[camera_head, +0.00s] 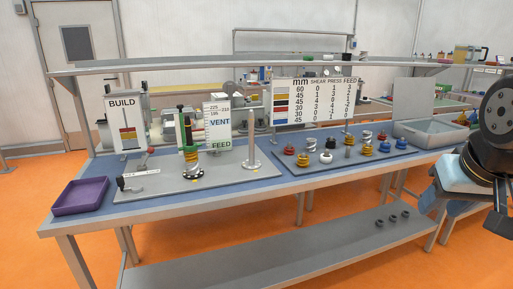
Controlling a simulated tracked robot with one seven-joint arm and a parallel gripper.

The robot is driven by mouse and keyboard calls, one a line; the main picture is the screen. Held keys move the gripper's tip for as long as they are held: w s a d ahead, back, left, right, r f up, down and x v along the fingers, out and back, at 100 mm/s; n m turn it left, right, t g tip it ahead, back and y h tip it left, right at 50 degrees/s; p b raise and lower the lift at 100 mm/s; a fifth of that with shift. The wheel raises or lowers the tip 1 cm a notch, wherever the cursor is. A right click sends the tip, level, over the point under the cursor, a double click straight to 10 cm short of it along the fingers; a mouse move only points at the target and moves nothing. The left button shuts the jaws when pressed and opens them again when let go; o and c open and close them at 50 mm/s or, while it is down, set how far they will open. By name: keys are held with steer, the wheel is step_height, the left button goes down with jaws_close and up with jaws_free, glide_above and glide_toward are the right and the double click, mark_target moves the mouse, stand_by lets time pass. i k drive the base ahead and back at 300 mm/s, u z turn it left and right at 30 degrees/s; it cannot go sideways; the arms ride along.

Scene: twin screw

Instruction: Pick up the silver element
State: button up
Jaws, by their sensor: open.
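A silver, spiral-shaped element (367,136) stands upright near the back of the grey tray (290,164) on the right half of the bench. My gripper (497,225) is at the right edge, partly cut off by the frame, with dark parts hanging down. It is open and well to the right of the tray, apart from every element.
Red, gold, black, white and blue elements crowd the tray around the silver one. A grey bin (430,136) stands at the right. A post (252,145) and a gold stack (191,160) rise at the left, beside a purple tray (80,197). A shelf (260,66) runs above.

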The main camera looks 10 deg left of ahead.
mark_target(311, 145)
steer(key=z, duration=0.3)
steer(key=i, duration=2.3)
steer(key=u, duration=0.25)
